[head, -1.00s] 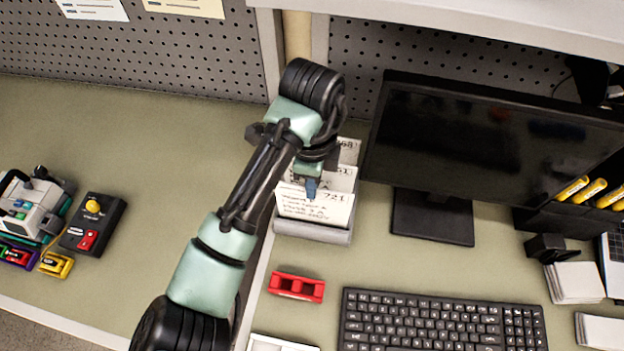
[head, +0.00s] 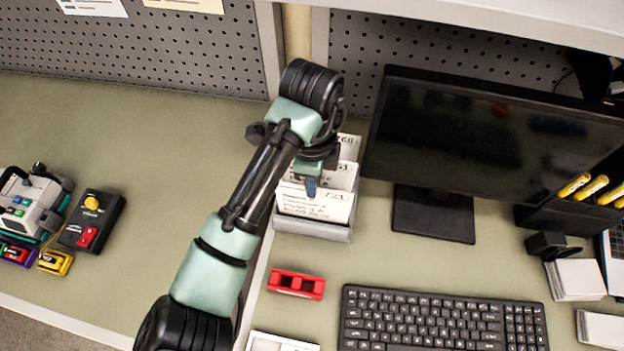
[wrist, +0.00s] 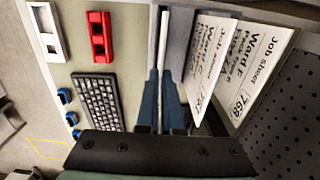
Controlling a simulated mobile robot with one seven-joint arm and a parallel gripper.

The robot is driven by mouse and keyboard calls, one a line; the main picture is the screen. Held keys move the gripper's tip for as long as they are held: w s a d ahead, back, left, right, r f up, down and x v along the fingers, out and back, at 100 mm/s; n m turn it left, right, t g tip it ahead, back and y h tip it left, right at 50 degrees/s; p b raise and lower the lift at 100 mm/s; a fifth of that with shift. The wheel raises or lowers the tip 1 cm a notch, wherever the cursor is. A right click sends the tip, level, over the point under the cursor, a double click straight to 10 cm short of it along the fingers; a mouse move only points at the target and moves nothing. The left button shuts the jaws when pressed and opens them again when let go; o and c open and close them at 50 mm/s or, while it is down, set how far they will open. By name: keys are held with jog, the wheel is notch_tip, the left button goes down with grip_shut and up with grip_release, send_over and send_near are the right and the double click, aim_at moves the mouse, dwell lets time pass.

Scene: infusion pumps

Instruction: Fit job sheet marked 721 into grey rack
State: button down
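The job sheet marked 721 (head: 315,206) is a white card standing upright at the front of the grey rack (head: 311,231). Its lower edge is hidden behind the rack's front wall, so I cannot tell whether it rests on the bottom. My gripper (head: 311,188) is at the sheet's top edge, with its blue fingers pointing down. In the wrist view, my gripper (wrist: 161,98) is shut on the sheet (wrist: 163,45), which shows edge-on as a thin white strip between the fingers. The rack also shows there (wrist: 178,35).
Other job sheets stand behind in the rack, one (head: 345,176) partly hidden; one reading 768 shows in the wrist view (wrist: 255,70). A monitor (head: 433,215) stands close on the right. A red holder (head: 296,284) and keyboard (head: 440,320) lie in front.

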jog(key=c, duration=1)
grip_release()
notch_tip(320, 180, up, 13)
jog(key=shift+f+p, duration=0.1)
jog(key=shift+p, duration=0.45)
